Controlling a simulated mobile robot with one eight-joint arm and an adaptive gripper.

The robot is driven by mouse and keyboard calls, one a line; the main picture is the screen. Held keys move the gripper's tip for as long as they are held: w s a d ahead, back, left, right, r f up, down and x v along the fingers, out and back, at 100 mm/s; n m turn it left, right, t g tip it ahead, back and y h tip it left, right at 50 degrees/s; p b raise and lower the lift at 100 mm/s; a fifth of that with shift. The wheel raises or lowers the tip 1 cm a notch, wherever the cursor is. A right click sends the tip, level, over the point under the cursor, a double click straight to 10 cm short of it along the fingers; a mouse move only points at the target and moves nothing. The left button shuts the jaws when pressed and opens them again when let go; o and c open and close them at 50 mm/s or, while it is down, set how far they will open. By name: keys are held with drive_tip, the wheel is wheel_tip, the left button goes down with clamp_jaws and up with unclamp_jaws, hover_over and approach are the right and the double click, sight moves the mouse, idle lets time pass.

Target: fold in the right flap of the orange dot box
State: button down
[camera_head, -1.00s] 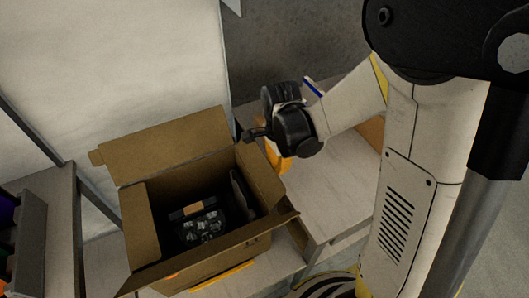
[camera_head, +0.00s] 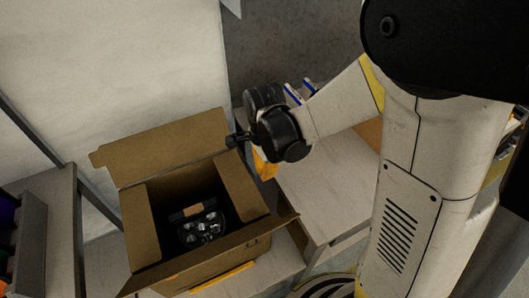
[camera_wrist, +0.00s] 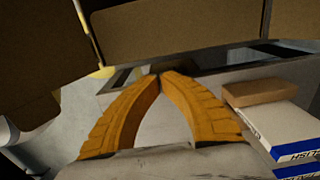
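The open cardboard box (camera_head: 205,266) stands on a pale surface, with dark, shiny contents (camera_head: 203,228) inside. I see no orange dot on it. The back flap (camera_head: 165,148) stands raised, and the front flap spreads outward. My gripper (camera_head: 264,166) is just outside the box's right side, its orange fingers partly hidden under the wrist. In the wrist view the fingertips (camera_wrist: 161,76) meet with nothing seen between them, and cardboard (camera_wrist: 180,28) fills the area beyond. Whether they touch the flap is unclear.
A pale tabletop (camera_head: 325,190) lies right of the box. A small brown carton (camera_wrist: 254,91) and white-and-blue boxes (camera_wrist: 285,140) sit right of my fingers in the wrist view. A shelf (camera_head: 50,235) stands on the left, and a pale wall is behind.

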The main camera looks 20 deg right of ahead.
wheel_tip(320, 180, up, 11)
drive_tip(key=d+p, duration=0.2)
drive_tip(key=p, duration=0.5)
drive_tip(key=shift+w+p, duration=0.15)
drive_tip(key=shift+p, duration=0.15)
drive_tip(key=s+d+r+n+t+b, duration=0.3)
drive_tip(key=s+n+t+b, duration=0.4)
drive_tip(key=n, duration=0.8)
drive_tip(key=s+d+b, duration=0.1)
drive_tip(key=s+b, duration=0.1)
drive_tip(key=b, duration=0.1)
drive_tip(key=shift+d+n+b, duration=0.2)
drive_tip(key=shift+n+b, duration=0.15)
drive_tip(key=shift+n, duration=0.05)
